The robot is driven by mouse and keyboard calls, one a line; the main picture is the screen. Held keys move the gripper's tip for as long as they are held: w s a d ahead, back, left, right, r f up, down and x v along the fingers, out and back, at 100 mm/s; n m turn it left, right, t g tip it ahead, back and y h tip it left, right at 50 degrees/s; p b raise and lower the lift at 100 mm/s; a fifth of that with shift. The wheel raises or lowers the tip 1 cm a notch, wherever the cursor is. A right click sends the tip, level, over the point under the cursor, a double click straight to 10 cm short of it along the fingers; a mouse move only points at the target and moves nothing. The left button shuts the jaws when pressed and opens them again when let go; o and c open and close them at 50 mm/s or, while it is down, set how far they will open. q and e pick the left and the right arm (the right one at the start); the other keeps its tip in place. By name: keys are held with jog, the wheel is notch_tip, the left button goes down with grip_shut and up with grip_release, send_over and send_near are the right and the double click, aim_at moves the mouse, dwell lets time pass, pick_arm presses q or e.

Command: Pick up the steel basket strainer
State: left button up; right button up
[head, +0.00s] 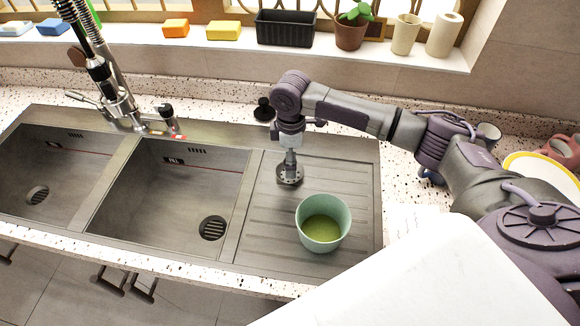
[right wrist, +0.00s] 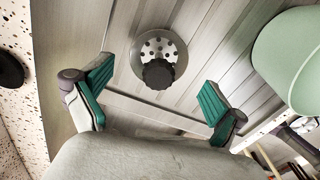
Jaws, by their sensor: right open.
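The steel basket strainer (right wrist: 157,48) is a round, perforated metal disc with a dark knob in its middle. It lies on the ridged drainboard right of the sink basins, and its disc also shows in the head view (head: 290,179). My right gripper (head: 290,158) points down just above it. In the right wrist view, the green-padded fingers of my right gripper (right wrist: 156,84) are wide apart, with nothing between the pads. The knob sits ahead of the gap between them. My left gripper is out of view.
A pale green pot (head: 341,238) with green contents stands close on the drainboard, at the strainer's front right. Two steel basins (head: 165,200) lie left. A tall faucet (head: 118,95) rises behind them. A windowsill (head: 215,47) holds sponges, a black planter and pots.

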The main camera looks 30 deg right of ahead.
notch_tip(320, 180, down, 4)
jog(key=shift+f+p, duration=0.25)
jog(key=shift+p, duration=0.55)
jog(key=shift+f, duration=0.25)
jog(key=c, duration=1.1)
